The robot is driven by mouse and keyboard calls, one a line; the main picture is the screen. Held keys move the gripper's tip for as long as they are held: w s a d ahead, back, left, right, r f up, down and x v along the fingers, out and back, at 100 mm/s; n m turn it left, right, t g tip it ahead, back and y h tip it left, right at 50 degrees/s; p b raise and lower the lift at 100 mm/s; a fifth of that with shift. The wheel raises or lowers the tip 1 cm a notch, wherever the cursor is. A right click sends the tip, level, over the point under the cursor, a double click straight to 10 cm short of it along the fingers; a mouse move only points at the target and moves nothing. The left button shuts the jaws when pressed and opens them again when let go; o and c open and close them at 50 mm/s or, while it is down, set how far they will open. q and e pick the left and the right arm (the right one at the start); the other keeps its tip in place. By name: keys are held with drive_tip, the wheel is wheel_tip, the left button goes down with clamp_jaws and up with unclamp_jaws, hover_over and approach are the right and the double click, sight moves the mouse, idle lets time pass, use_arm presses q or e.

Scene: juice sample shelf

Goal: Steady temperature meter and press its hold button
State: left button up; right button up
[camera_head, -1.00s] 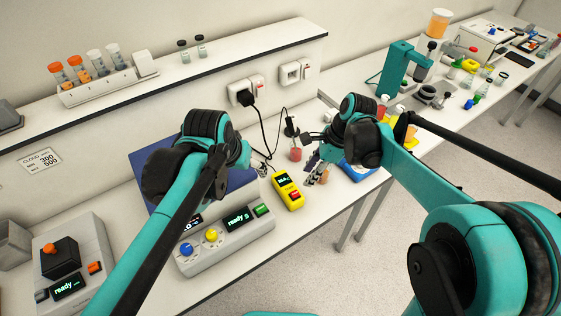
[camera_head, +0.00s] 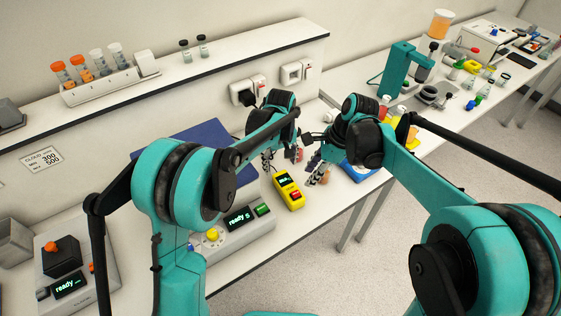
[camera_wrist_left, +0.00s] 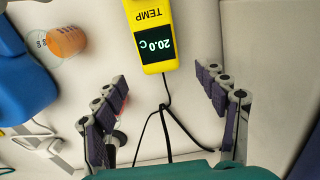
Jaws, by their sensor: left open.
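The yellow temperature meter (camera_head: 288,190) lies on the bench with a dark display and a red button (camera_head: 296,195) at its near end. In the left wrist view the meter (camera_wrist_left: 150,14) is beyond my fingertips, its display reading 20.0 C upside down; the button is out of that picture. My left gripper (camera_head: 268,161) is open and empty, behind the meter's far end; its spread fingers also show in the left wrist view (camera_wrist_left: 160,80). A black cable runs from the meter between them. My right gripper (camera_head: 313,172) is right of the meter; its opening is unclear.
A small cup of orange liquid (camera_wrist_left: 66,41) stands beside a blue object (camera_wrist_left: 22,75). A grey device with a "ready 5" display (camera_head: 240,217) is left of the meter. The bench's front edge is close. Wall sockets (camera_head: 247,91) are behind.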

sight(281, 174)
use_arm(q)
wheel_tip(281, 174, down, 7)
drive_tip(key=shift+w+f, duration=0.1)
idle(0.3)
drive_tip(key=c, duration=1.6)
drive_tip(key=shift+o, duration=0.2)
idle(1.0)
idle(0.6)
use_arm(e)
clamp_jaws()
idle(1.1)
